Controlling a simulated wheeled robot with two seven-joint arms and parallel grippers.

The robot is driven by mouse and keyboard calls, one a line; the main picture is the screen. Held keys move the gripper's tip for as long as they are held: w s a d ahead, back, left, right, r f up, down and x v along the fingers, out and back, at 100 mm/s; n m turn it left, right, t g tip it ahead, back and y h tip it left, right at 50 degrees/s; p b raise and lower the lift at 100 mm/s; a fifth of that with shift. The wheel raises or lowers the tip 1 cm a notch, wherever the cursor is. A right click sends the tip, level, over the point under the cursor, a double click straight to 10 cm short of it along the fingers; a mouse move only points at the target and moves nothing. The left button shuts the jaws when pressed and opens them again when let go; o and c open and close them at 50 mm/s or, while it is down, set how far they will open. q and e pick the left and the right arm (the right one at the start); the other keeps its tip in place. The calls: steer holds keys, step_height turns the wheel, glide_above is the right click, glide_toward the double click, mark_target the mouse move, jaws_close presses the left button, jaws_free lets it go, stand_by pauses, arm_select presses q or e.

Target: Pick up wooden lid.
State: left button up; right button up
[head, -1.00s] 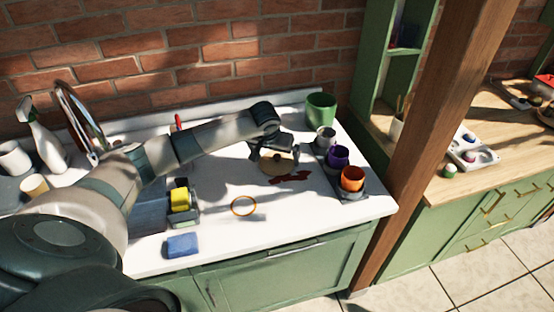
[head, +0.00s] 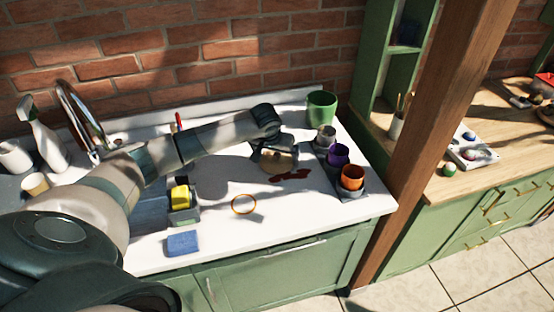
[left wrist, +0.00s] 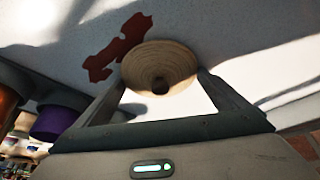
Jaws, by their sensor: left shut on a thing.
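The wooden lid (head: 282,166) is a round, pale wood disc with a small dark knob. My left gripper (head: 276,153) is shut on it over the white counter. In the left wrist view the lid (left wrist: 158,60) shows between the tips of the two fingers of the left gripper (left wrist: 160,82), with its ringed grain and knob toward the camera. The gripper partly covers the lid in the head view. I cannot tell how high the lid is above the counter. My right gripper is not in view.
A dark red stain (head: 290,175) marks the counter (head: 300,215) beside the lid. Purple (head: 338,155) and orange (head: 352,177) cups stand at the right, with a green pot (head: 321,107) behind. An orange ring (head: 243,204) and a blue sponge (head: 183,243) lie in front.

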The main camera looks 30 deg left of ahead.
mark_target(277, 154)
arm_select(q)
steer(key=shift+r, duration=0.15)
steer(key=shift+r+b, duration=0.5)
steer(key=shift+r, duration=0.15)
step_height(277, 154, up, 2)
steer(key=shift+w+d+r+b, duration=0.1)
steer(key=shift+r+b, duration=0.15)
steer(key=shift+b, duration=0.4)
steer(key=w+d+r+b, duration=0.3)
steer(key=d+r, duration=0.4)
steer(key=d, duration=0.4)
steer(key=shift+b, duration=0.3)
steer(key=shift+w+d, duration=0.1)
